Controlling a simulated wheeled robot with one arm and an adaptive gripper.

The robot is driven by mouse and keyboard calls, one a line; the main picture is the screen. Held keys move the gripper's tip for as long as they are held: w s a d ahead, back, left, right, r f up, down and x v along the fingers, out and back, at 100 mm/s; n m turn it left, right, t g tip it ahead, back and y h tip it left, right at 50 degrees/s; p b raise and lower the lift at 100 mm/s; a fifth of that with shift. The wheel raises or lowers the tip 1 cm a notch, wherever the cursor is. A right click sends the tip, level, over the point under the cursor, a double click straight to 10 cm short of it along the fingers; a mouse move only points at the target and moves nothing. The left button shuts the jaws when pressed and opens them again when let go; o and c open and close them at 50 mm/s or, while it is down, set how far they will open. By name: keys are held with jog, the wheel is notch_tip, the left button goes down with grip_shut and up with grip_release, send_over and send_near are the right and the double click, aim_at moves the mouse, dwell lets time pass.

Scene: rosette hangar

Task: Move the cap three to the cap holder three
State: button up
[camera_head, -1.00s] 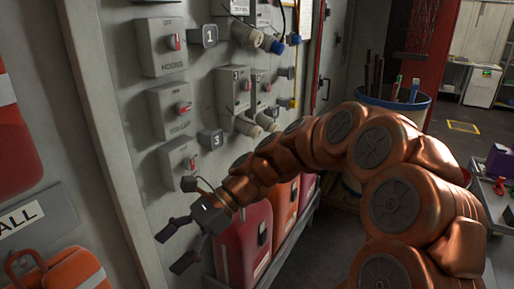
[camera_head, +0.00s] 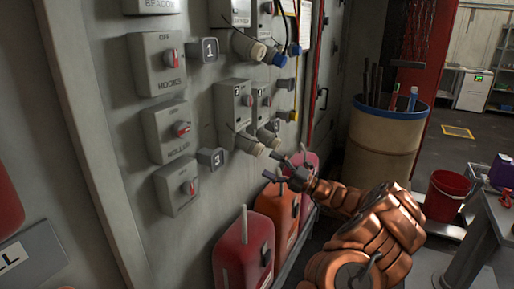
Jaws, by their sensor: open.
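A dark block marked 3 (camera_head: 211,158), which looks like cap holder three, sticks out of the grey wall panel, left of centre. I see nothing between the fingers. I cannot tell its exact distance from the caps.
Grey switch boxes (camera_head: 167,131) line the wall at left. A block marked 1 (camera_head: 203,50) is higher up. Red (camera_head: 243,253) and orange (camera_head: 277,217) canisters stand below. A blue-rimmed barrel (camera_head: 385,145), red bucket (camera_head: 444,196) and grey table (camera_head: 492,210) are at right.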

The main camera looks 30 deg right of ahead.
aim_at(261, 152)
jog(key=d+m, duration=0.1)
jog(key=d+f+m+t+h, duration=0.1)
jog(key=d, duration=0.1)
jog(key=d+m+h, duration=0.1)
jog(key=d, duration=0.1)
jog(key=shift+f+t, duration=0.3)
jog(key=shift+f, duration=0.05)
jog(key=shift+d, duration=0.1)
jog(key=shift+b+x, duration=1.35)
jog(key=shift+x, duration=0.95)
jog(key=shift+p+x, duration=0.7)
jog(key=shift+x, duration=0.2)
jog(key=shift+p+x, duration=0.8)
jog(key=shift+x, duration=0.5)
jog(key=shift+p, duration=1)
